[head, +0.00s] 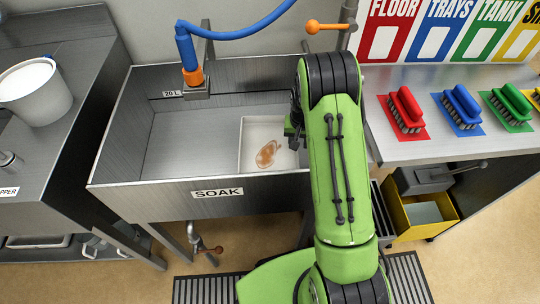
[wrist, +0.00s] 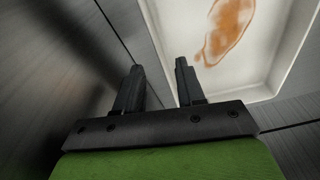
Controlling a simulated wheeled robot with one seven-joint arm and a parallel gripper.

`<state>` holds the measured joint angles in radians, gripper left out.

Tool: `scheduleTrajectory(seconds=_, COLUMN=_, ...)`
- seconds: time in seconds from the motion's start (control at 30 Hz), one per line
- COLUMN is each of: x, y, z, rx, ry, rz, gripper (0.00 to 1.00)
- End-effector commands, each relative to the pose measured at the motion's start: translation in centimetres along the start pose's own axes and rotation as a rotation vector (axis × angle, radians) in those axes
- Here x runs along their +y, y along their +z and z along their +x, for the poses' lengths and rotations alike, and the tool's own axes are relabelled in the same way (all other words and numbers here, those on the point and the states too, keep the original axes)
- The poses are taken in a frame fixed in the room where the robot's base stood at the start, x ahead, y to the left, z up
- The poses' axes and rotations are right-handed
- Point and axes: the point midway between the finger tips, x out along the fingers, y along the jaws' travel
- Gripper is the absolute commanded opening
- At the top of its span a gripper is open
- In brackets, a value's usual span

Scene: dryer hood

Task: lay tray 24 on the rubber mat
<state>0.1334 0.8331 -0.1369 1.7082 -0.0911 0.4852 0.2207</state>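A white tray (head: 252,133) with a brown stain lies in the right part of the steel soak sink; no number shows on it. In the wrist view the tray (wrist: 277,82) is at the upper right, with its rim near my right finger. My gripper (wrist: 158,66) is open, with nothing between its fingers. In the head view my gripper (head: 293,128) is partly hidden by my green arm, over the tray's right side. I cannot tell whether it touches the tray. A dark ribbed strip (head: 205,290) lies on the floor; I cannot tell if it is the rubber mat.
The soak sink (head: 215,193) has steep walls and a tap (head: 190,60) with a blue hose at its back. A white bucket (head: 35,92) stands on the left counter. Coloured brushes (head: 405,110) stand on the right counter, above a yellow bin (head: 405,222).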

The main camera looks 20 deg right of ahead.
Motion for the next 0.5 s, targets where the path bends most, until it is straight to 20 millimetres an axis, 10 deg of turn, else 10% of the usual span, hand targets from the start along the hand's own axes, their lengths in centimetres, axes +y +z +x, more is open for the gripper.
scheduleTrajectory(seconds=0.5, x=0.1, y=0.0, z=6.3, rx=0.001, ry=0.001, rz=0.0, gripper=0.39)
